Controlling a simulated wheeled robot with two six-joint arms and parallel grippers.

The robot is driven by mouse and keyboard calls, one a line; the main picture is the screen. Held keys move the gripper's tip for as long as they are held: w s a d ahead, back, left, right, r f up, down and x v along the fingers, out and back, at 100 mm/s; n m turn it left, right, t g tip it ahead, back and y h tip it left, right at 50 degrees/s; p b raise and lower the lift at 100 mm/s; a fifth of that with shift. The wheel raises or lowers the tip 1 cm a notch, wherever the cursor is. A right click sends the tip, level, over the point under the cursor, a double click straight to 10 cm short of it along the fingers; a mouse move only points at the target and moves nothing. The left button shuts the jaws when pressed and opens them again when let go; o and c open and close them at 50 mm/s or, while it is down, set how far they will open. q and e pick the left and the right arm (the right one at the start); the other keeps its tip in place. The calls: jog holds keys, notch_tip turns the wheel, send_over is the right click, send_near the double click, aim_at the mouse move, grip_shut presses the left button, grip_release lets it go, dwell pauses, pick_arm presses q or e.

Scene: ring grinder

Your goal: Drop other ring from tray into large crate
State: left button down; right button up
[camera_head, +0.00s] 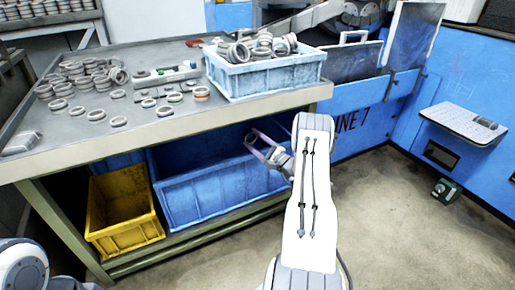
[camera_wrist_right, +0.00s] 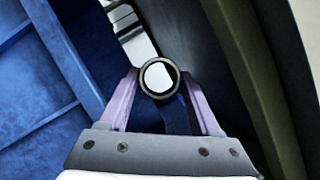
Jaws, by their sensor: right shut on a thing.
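My right gripper (camera_head: 254,142) is shut on a dark ring with a bright centre. In the right wrist view the ring (camera_wrist_right: 142,88) sits between the lilac fingertips of the gripper (camera_wrist_right: 159,78). In the head view the ring is too small to make out. The large blue crate (camera_head: 205,200) stands on the shelf under the table, and the gripper shows in front of its upper right part. I cannot tell whether the ring is inside the crate's rim. A small grey tray (camera_head: 150,82) lies on the tabletop. My left gripper is not in view.
The steel table (camera_head: 165,128) has many loose rings (camera_head: 85,75) at its left. A blue bin (camera_head: 265,78) full of rings stands at its right end. A yellow crate (camera_head: 122,195) stands left of the large crate.

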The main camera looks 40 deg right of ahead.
jog(key=w+b, duration=0.1)
jog(key=w, duration=0.1)
jog(key=w+d+b, duration=0.1)
jog(key=w, duration=0.1)
jog(key=w+b, duration=0.1)
jog(key=w, duration=0.1)
jog(key=shift+w+d+f+b, duration=0.1)
jog(key=shift+w+d+b, duration=0.15)
jog(key=shift+b, duration=0.15)
jog(key=shift+w+d+b, duration=0.2)
jog(key=shift+w+b, duration=0.25)
jog(key=shift+w, duration=0.35)
jog(key=shift+r, duration=0.2)
jog(key=m+g+p, duration=0.1)
jog(key=g+p, duration=0.1)
jog(key=p, duration=0.2)
jog(key=g+p, duration=0.2)
jog(key=p, duration=0.2)
jog(key=shift+m+g+h, duration=0.3)
jog(key=shift+m+g, duration=0.1)
jog(key=o, duration=1.5)
jog(key=shift+o, duration=0.3)
jog(key=shift+f, duration=0.1)
